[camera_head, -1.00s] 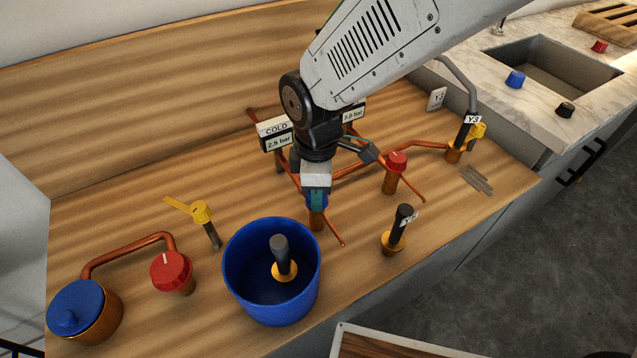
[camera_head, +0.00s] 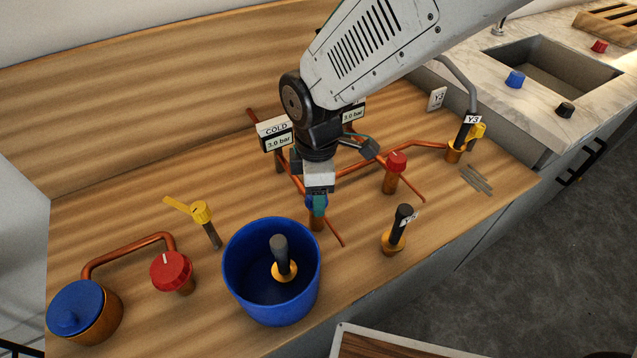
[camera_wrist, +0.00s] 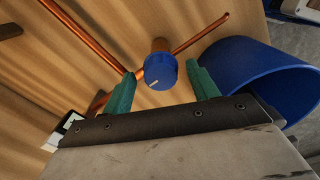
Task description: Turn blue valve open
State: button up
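The blue valve (camera_wrist: 160,70) is a round knob with a short white mark, on a copper pipe. In the wrist view it sits between the two teal fingers of my gripper (camera_wrist: 163,74), with a gap on each side. In the head view my gripper (camera_head: 318,203) points down at the blue valve (camera_head: 309,203), whose knob is mostly hidden behind the fingers. My gripper is open and holds nothing. The COLD gauge (camera_head: 279,138) behind reads 3.0 bar.
A blue bucket (camera_head: 240,270) with a dark-handled brass piece inside stands close in front. A red valve (camera_head: 396,162) is to the right, and a black-handled fitting (camera_head: 402,225) nearer. Copper pipes cross beside my gripper. A second gauge (camera_head: 354,112) reads 3.0 bar.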

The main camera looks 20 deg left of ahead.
notch_tip(320, 180, up, 8)
jog(key=shift+f, duration=0.1)
dwell(0.4)
dwell(0.5)
jog(key=shift+d+m, duration=0.1)
jog(key=shift+m, duration=0.3)
jog(key=s+d+r+m, duration=0.3)
jog(key=d+m, duration=0.4)
jog(key=d, duration=0.5)
jog(key=s+d+r+m+t, duration=0.1)
jog(key=s+d+r+m, duration=0.2)
jog(key=d+m, duration=0.4)
jog(key=s+d+r+m, duration=0.3)
jog(key=s+d+m, duration=0.2)
jog(key=d, duration=1.3)
jog(key=shift+s+d+r+m, duration=0.3)
jog(key=shift+d+m, duration=0.05)
jog(key=shift+m, duration=0.75)
